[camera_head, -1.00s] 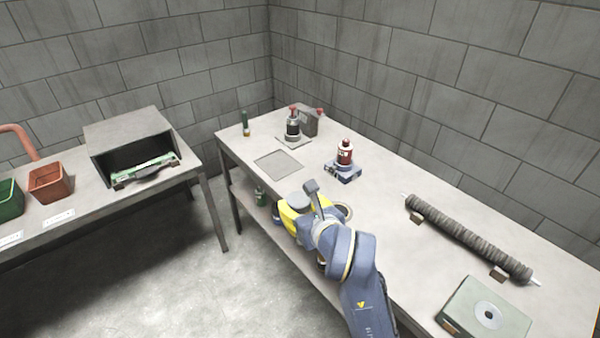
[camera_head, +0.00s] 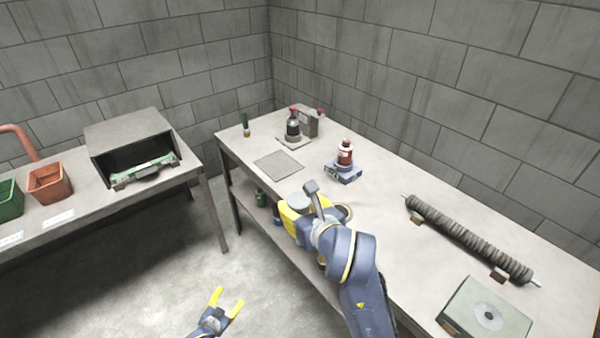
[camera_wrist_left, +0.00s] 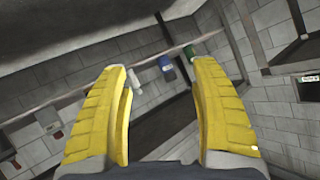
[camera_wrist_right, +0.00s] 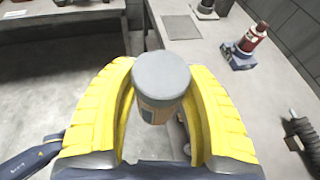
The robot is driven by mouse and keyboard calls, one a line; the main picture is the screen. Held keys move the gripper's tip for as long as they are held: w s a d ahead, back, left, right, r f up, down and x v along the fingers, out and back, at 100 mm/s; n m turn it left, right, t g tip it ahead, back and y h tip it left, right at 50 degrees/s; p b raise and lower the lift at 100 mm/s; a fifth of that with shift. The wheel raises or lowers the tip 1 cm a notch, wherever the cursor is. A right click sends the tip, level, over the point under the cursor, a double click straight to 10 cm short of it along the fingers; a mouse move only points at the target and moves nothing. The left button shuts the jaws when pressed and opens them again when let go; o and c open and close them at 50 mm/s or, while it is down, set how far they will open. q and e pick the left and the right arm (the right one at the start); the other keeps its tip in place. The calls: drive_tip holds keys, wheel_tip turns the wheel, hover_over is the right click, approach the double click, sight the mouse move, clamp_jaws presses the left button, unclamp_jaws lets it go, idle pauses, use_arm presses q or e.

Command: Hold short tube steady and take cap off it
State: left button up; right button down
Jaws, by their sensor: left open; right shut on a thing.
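My right gripper (camera_wrist_right: 162,95) is shut on the short tube (camera_wrist_right: 158,112), which has a tan body and a wide grey cap (camera_wrist_right: 162,72) on its upper end. The tube stands roughly upright between the yellow fingers, and its lower part is hidden. In the head view the grey cap (camera_head: 299,201) shows at my right gripper (camera_head: 298,208), by the front edge of the right table. My left gripper (camera_head: 228,298) is open and empty over the floor, to the lower left of the tube. Its spread fingers also show in the left wrist view (camera_wrist_left: 162,72).
The shelf below holds small containers (camera_head: 261,198). Floor space between the tables is free.

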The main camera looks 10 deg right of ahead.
use_arm(q)
drive_tip(key=w+d+r+m+t+h, duration=0.1)
drive_tip(key=w+d+r+m+h, duration=0.1)
drive_tip(key=w+d+r, duration=0.4)
drive_tip(key=w+d+r+m+h, duration=0.2)
drive_tip(key=w+d+r+m, duration=0.1)
drive_tip(key=r, duration=0.5)
drive_tip(key=w+d+r+m+t+h, duration=0.1)
drive_tip(key=w+d+r+m+h, duration=0.15)
drive_tip(key=w+d+r, duration=0.35)
drive_tip(key=d+r+m+g+h, duration=0.35)
drive_tip(key=d+r+m, duration=0.3)
drive_tip(key=r, duration=0.55)
drive_tip(key=d+r+m+g+h, duration=0.3)
drive_tip(key=d+r+m+h, duration=0.3)
drive_tip(key=r, duration=0.6)
drive_tip(key=s+d+r+m+g+y, duration=0.6)
drive_tip(key=s+d+r+m+g, duration=0.6)
drive_tip(key=s+r+m, duration=0.4)
wheel_tip(320, 180, up, 2)
drive_tip(key=m+t+y, duration=0.5)
drive_tip(key=m+y, duration=0.3)
drive_tip(key=y, duration=0.5)
hover_over(300, 198)
drive_tip(key=shift+s+d+r, duration=0.15)
drive_tip(key=shift+f+y, duration=0.25)
drive_tip(key=shift+y, duration=0.05)
drive_tip(key=shift+f, duration=3.7)
